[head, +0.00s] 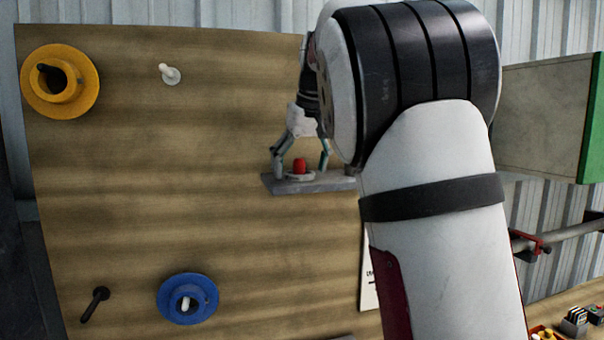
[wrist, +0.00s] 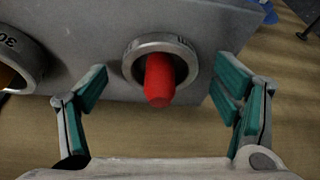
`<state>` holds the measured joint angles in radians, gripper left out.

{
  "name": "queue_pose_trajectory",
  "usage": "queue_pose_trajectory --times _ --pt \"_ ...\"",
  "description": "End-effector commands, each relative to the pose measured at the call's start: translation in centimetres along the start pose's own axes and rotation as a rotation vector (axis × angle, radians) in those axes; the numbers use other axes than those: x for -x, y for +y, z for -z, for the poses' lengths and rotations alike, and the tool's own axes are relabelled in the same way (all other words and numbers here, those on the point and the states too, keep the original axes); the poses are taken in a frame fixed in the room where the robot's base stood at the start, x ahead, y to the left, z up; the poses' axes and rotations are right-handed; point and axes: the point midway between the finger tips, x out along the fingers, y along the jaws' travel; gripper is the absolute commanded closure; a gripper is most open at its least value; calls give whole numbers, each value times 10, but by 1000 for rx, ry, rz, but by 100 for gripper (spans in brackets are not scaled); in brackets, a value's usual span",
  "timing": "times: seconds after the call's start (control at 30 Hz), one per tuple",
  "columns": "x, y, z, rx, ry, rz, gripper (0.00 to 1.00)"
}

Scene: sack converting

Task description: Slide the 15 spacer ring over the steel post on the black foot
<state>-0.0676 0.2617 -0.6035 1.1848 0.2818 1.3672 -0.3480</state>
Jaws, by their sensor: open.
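A grey metal ring (wrist: 133,70) sits on a grey plate (wrist: 85,20) around a red, round-tipped peg (wrist: 160,80). Its number does not show. In the head view the ring (head: 289,178) and the red peg (head: 299,165) are small, on the grey plate (head: 275,187). My gripper (head: 300,173) is open, with one finger on each side of this ring. In the wrist view the teal finger pads (wrist: 160,84) stand apart from the ring, with gaps on both sides. A second ring marked 30 (wrist: 28,58) is at the left edge. I cannot make out a steel post on a black foot.
The wooden board (head: 200,220) holds a yellow flanged part (head: 88,75), a white peg (head: 168,72), a black peg (head: 95,304) and a blue flanged part (head: 205,290) around a white peg. A green-edged panel (head: 545,115) stands right. My arm hides the board's right side.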

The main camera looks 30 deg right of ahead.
Motion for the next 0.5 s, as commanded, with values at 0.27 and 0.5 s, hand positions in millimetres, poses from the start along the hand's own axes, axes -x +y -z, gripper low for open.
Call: queue_pose_trajectory --times 0.27,0.5 --pt "0 0 0 0 1 0 45" --pt "0 0 1 0 2 0 75"
